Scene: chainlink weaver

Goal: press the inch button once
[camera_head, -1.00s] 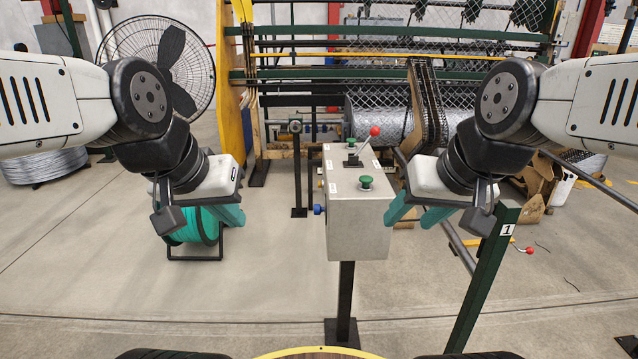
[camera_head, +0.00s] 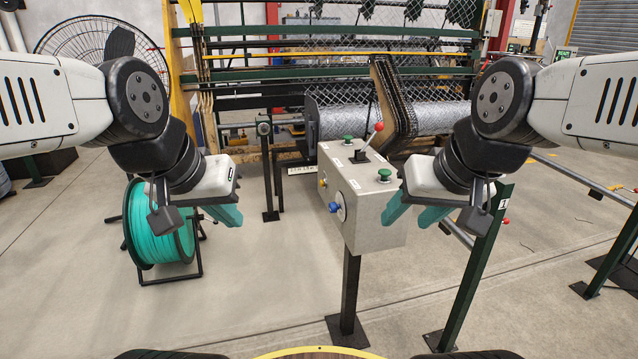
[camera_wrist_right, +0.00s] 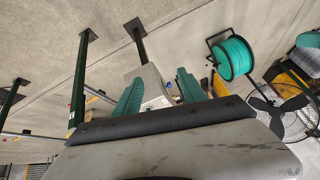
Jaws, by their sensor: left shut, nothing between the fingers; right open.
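The grey control box (camera_head: 372,228) stands on a dark post in the middle of the head view. Its top carries two green mushroom buttons (camera_head: 384,175) and a red-knobbed lever (camera_head: 378,127). Its left face carries a blue button (camera_head: 335,207) and a yellow one (camera_head: 322,183). The labels are too small to read, so I cannot tell which is the inch button. My left gripper (camera_head: 228,215) is shut and empty, left of the box and apart from it. My right gripper (camera_head: 415,216) is open, in front of the box's right side; the right wrist view shows its spread teal fingers (camera_wrist_right: 160,92).
A teal wire spool (camera_head: 155,238) on a stand and a fan (camera_head: 80,40) are at the left. The chain-link machine (camera_head: 330,50) fills the back. A dark green post (camera_head: 478,265) stands right of the box.

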